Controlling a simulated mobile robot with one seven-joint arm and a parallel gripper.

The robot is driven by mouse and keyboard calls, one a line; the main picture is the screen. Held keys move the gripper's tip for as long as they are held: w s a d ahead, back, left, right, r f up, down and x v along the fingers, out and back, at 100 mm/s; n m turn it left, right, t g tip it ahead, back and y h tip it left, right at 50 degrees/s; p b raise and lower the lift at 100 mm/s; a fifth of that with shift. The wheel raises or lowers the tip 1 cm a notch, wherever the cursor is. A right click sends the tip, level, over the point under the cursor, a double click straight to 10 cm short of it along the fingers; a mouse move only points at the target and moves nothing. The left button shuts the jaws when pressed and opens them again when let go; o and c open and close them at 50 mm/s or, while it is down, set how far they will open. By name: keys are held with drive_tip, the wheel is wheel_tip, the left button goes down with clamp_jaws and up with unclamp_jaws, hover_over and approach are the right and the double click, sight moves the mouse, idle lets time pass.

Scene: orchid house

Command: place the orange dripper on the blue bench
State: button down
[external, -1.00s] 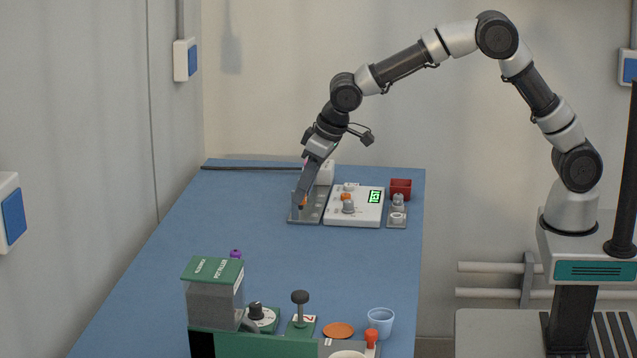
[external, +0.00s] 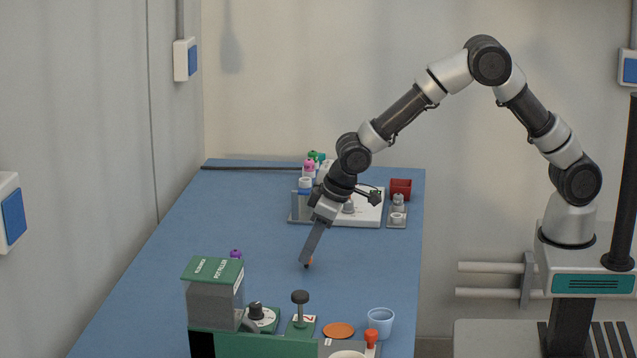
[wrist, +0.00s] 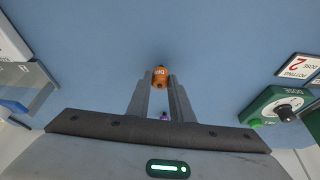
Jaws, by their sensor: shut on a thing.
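The orange dripper (wrist: 160,76) is held between my two fingertips in the wrist view. In the external view only a small bit of the orange dripper (external: 309,263) shows at the tip of my gripper (external: 306,262). My gripper (wrist: 160,82) is shut on it, over the open middle of the blue bench (external: 270,240). The bench's bare blue surface (wrist: 110,30) fills the upper wrist view. I cannot tell whether the dripper touches the bench or hangs just above it.
The white instrument (external: 365,208), a grey rack (external: 300,209) and a red box (external: 401,188) stand at the far end. A green-lidded machine (external: 214,290), a light blue cup (external: 381,320) and an orange disc (external: 338,330) are at the near end. A purple item (external: 236,253) sits to the left.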

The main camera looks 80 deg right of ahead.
drive_tip(key=shift+f, duration=0.25)
drive_tip(key=c, duration=1.6)
unclamp_jaws()
drive_tip(key=shift+r, duration=0.1)
